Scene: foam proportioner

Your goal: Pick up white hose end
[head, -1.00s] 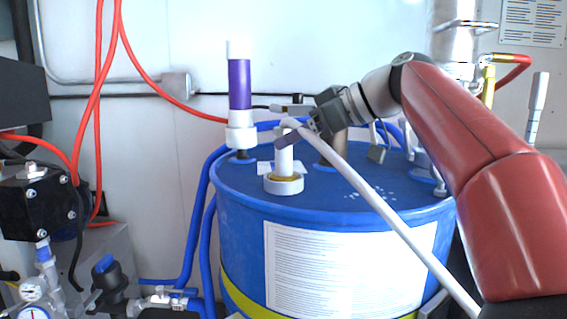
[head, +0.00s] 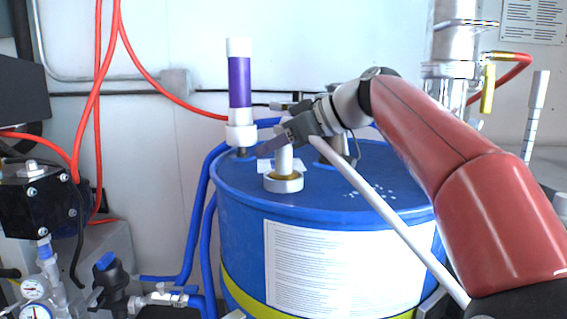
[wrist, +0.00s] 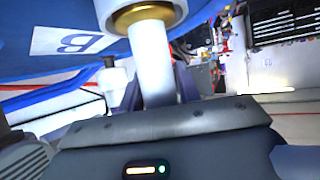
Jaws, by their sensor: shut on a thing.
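The white hose end (head: 285,158) stands upright on the lid of the blue drum (head: 232,225), with a white collar (head: 284,184) around its foot. The white hose (head: 400,230) slopes from behind my gripper down to the lower right. My gripper (head: 280,146) is at the upper part of the hose end, reaching in from the right, and is shut on it. In the wrist view the white tube (wrist: 152,60) runs between the dark fingers, and a brass ring shows inside the collar (wrist: 140,12). The gripper hides part of the hose's upper bend.
A purple and white cylinder (head: 239,85) stands on the lid just left of my gripper. Red hoses (head: 97,90) hang at the left and blue hoses (head: 200,220) run beside the drum. A metal column with a yellow fitting (head: 488,90) stands at the right.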

